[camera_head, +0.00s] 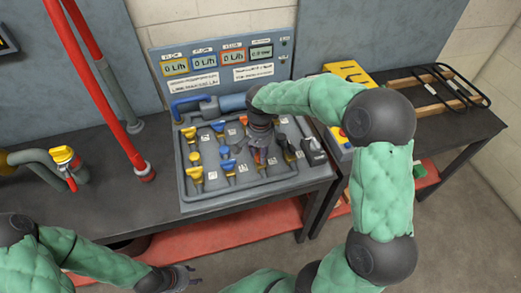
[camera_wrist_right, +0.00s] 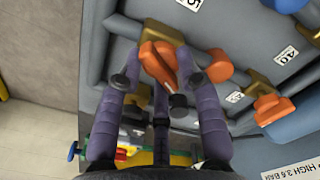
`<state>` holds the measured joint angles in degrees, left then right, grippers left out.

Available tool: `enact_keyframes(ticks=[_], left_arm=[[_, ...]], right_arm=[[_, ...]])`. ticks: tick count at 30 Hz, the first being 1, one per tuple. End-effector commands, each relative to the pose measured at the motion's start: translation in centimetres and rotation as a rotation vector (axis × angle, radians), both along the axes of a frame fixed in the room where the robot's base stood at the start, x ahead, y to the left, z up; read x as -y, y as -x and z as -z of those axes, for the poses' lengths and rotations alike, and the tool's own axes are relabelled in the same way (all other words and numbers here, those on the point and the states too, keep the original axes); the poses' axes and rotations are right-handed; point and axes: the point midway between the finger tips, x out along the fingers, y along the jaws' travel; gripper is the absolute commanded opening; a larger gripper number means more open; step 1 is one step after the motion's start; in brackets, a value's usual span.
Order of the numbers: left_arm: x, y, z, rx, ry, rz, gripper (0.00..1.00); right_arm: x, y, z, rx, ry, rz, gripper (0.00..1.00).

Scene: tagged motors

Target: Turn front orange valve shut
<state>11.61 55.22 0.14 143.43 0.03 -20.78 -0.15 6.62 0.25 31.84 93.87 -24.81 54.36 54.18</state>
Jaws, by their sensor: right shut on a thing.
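The valve panel (camera_head: 232,193) is a grey tray on the bench with yellow, blue and orange handled valves. My right gripper (camera_head: 260,150) reaches down over the orange valve (camera_head: 258,158) near the front right of the panel. The right wrist view shows this orange handle (camera_wrist_right: 160,62) on its brass body, between the purple fingers of my right gripper (camera_wrist_right: 158,80), which are shut on it. My arm and gripper partly hide the valves behind in the head view. My left gripper (camera_head: 188,276) hangs in front of the bench, away from the panel; its opening is unclear.
Other orange handles (camera_wrist_right: 218,66) sit close beside the held one. A blue valve (camera_head: 229,168) and a yellow valve (camera_head: 196,173) stand to its left. A display board (camera_head: 222,65) rises behind. A yellow case (camera_head: 347,72) lies at the right.

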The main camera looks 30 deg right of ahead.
Motion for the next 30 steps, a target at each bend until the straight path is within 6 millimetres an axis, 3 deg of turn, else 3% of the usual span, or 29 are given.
enact_keyframes(ticks=[30], left_arm=[[0.0,0.0,-1.1,0.0,0.0,0.0,0.4]], right_arm=[[-0.02,-0.12,-0.03,0.004,-0.002,0.886,0.03]])
